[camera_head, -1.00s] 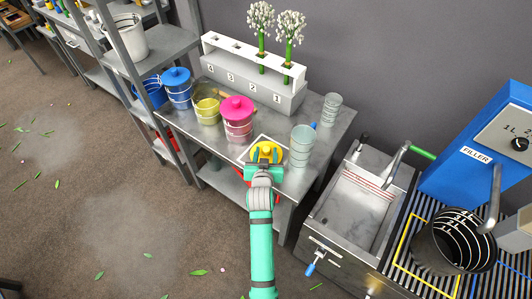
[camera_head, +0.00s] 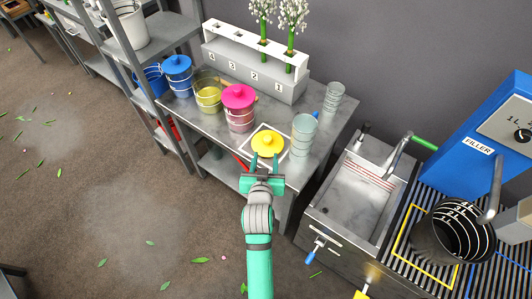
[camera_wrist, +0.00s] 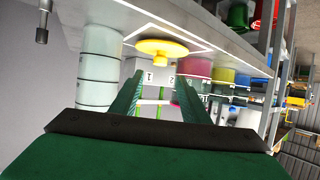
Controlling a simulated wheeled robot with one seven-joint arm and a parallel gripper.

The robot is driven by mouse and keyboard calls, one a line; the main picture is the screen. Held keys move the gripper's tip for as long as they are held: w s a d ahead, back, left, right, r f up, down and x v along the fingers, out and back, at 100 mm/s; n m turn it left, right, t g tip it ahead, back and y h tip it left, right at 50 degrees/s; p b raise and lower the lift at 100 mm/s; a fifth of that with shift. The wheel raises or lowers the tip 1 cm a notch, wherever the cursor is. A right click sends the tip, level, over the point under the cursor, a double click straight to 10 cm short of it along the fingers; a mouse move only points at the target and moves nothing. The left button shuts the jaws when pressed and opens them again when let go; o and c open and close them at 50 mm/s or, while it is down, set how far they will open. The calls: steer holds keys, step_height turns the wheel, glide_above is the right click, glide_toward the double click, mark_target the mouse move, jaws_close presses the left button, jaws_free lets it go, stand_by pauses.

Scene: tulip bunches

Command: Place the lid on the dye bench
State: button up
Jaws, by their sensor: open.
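The yellow lid (camera_head: 268,142) lies flat, knob up, on the dye bench (camera_head: 203,124), within a white outlined square near the front edge. It also shows in the wrist view (camera_wrist: 162,48). My gripper (camera_head: 265,161) is open and empty at the bench's front edge. Its fingers point toward the lid, just short of it, and in the wrist view a gap shows between the fingertips and the lid. A yellow bucket (camera_head: 208,97) without a lid stands on the bench at left.
A pink-lidded bucket (camera_head: 239,118), a blue-lidded bucket (camera_head: 179,91) and clear cups (camera_head: 302,136) stand around the lid. A numbered rack (camera_head: 250,71) with white flowers is behind. A sink (camera_head: 356,201) and the blue filler (camera_head: 475,130) are at right.

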steer(key=s+f+y, duration=0.1)
steer(key=s+f, duration=0.1)
steer(key=s, duration=0.8)
steer(key=s+f, duration=0.3)
steer(key=s, duration=0.7)
steer(key=s+r+t, duration=0.1)
steer(key=s+r, duration=0.2)
steer(key=s, duration=0.5)
steer(key=s+r+n+t, duration=0.1)
steer(key=s+r, duration=0.2)
steer(key=s, duration=0.6)
steer(key=shift+r, duration=0.35)
